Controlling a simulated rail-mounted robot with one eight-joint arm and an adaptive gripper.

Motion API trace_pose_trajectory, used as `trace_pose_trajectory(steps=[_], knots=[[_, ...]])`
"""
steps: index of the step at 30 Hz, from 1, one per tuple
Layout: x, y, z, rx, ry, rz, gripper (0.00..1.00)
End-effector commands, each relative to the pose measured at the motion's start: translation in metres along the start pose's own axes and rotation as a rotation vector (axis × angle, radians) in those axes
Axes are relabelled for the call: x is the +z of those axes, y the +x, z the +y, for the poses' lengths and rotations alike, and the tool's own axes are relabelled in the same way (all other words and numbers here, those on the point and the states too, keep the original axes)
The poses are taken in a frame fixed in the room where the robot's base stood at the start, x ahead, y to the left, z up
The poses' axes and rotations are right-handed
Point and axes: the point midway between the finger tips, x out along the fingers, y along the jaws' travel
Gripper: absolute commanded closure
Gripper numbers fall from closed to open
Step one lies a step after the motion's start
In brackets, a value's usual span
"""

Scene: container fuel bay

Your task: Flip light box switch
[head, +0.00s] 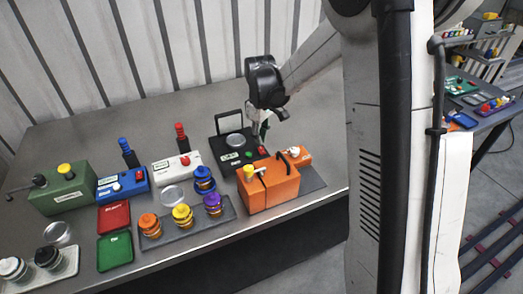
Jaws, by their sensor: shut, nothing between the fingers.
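A flat black box (228,158) with a raised handle stands toward the back of the table, right of centre. It carries a pale round disc, a small green part (248,155), a red part (262,150) and a label too small to read. I take it to be the light box, but cannot be sure. A switch cannot be made out on it. My gripper (261,132) points down over the box's right side, near the red part. It is shut and empty. Whether it touches the box cannot be told. Its wrist hides some of the table behind.
An orange box (270,190) with a yellow knob stands just in front. A white box (176,168), a blue box (122,185) and a green box (62,193) stand left. A grey tray (220,225) holds coloured canisters. A ribbed wall (150,50) closes the back.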

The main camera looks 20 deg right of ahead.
Motion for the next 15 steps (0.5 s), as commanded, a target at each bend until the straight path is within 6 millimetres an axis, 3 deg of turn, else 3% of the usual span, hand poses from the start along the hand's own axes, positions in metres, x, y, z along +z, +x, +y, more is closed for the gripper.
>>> trace_pose_trajectory(steps=[15], knots=[[0.0000,0.0040,0.0000,0.000,0.000,0.000,1.00]])
